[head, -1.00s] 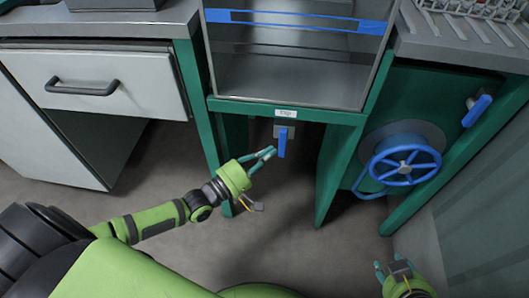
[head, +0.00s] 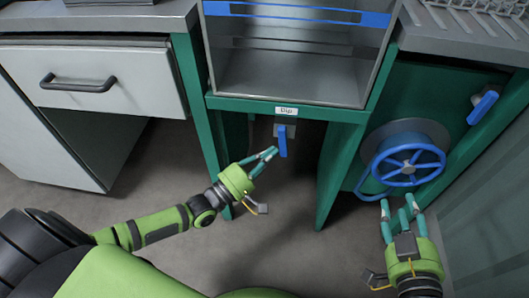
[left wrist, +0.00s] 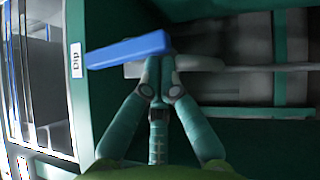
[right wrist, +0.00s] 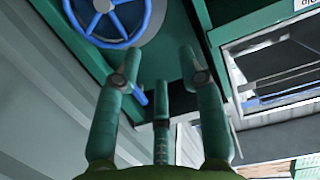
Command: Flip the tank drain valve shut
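The tank (head: 290,75) has a label reading "Dip" on the green frame under it. Below the label is the drain valve with a blue lever handle (head: 283,142), which hangs straight down in the head view. My left gripper (head: 270,153) is just left of the lever's lower end, with its fingers closed together and nothing between them. In the left wrist view its fingertips (left wrist: 160,60) are beside one end of the blue lever (left wrist: 128,51); I cannot tell whether they touch. My right gripper (head: 399,203) is open and empty, below the blue handwheel (head: 408,162).
Another blue lever (head: 483,107) is on the green panel at the right, above the handwheel. Green legs (head: 335,172) flank the space under the tank. A white drawer (head: 100,80) with a dark handle is at the left. Grey floor is clear between.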

